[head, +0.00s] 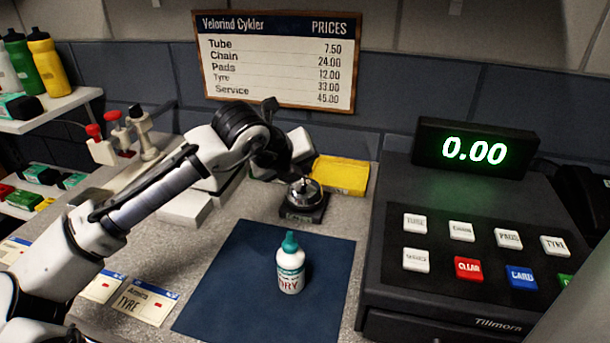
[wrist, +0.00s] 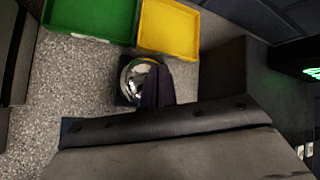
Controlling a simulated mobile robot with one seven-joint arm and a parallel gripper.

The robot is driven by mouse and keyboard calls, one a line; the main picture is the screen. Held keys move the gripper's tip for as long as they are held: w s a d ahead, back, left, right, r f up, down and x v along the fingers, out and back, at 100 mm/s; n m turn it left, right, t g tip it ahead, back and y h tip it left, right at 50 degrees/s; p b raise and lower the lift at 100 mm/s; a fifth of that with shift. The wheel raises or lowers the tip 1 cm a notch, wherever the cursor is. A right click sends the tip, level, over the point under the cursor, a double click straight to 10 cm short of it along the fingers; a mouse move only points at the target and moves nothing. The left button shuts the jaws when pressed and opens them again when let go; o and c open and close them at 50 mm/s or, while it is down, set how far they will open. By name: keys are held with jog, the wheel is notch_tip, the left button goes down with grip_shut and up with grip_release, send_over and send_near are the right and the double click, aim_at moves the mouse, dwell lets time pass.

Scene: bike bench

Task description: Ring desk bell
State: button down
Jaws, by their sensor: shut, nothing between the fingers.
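The desk bell (head: 304,201), a silver dome on a dark square base, stands on the grey counter behind the blue mat. It also shows in the wrist view (wrist: 131,79), partly covered by my dark fingers. My gripper (head: 300,180) is shut and empty, right over the bell, pointing down at its top. It also shows in the wrist view (wrist: 155,86), across the right part of the dome. I cannot tell whether the fingertips touch the bell.
A yellow tray (head: 340,175) stands close behind the bell, with a green tray (wrist: 90,18) beside it. A white bottle (head: 290,264) stands on the blue mat (head: 235,285) in front. The black cash register (head: 390,240) is at the right.

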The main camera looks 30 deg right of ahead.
dwell(0.3)
jog(key=shift+r+p, duration=0.85)
jog(key=shift+p, duration=0.05)
notch_tip(320, 180, up, 6)
jog(key=p, duration=0.5)
dwell(0.5)
